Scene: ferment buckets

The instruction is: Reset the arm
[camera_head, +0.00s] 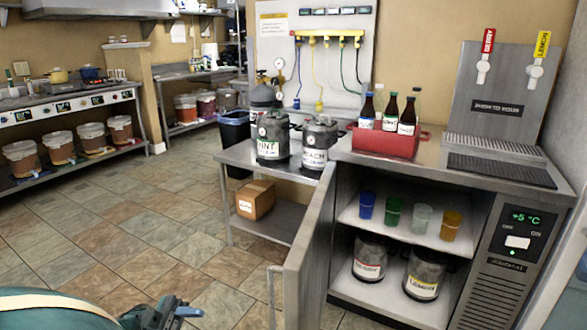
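My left arm, a teal link with a dark end, comes in at the bottom left corner. My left gripper (172,314) is low at the bottom edge, over the tiled floor, apart from the furniture. It is partly cut off by the frame, and its fingers are too small and foreshortened to tell open from shut. I see nothing held in it. My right arm and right gripper are not in view.
The fridge door (308,245) stands open toward me, right of my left gripper. Inside are colored cups and two kegs. Two kegs stand on a steel table (235,155) with a cardboard box (256,199) below. A red crate (388,143) holds bottles. The floor (150,225) at left is clear.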

